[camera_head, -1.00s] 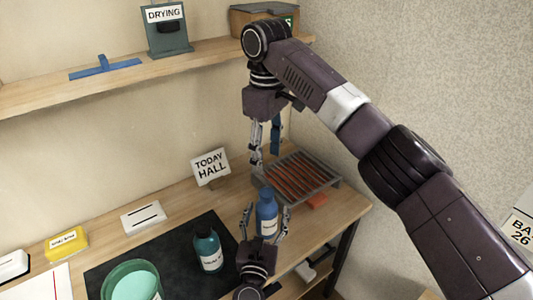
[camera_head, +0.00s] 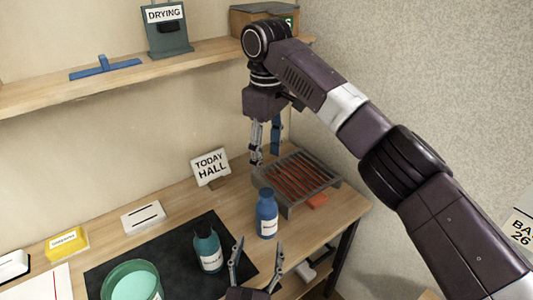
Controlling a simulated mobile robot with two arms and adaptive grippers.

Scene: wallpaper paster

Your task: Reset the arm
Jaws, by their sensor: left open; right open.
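My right arm comes in from the right, and its gripper (camera_head: 257,157) hangs down beside the metal rack, open and empty. My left gripper (camera_head: 258,250) is at the bottom of the view, its two fingers spread apart with nothing between them. A blue bottle (camera_head: 267,214) stands upright on the table just beyond the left gripper, apart from its fingers.
A grey rack (camera_head: 290,205) with orange bars stands at the table's right end. A "TODAY HALL" sign (camera_head: 210,166) stands behind. A green tub (camera_head: 133,281) sits front left. A wooden shelf (camera_head: 40,97) holds a "DRYING" stand (camera_head: 167,33). Bare wood lies around the blue bottle.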

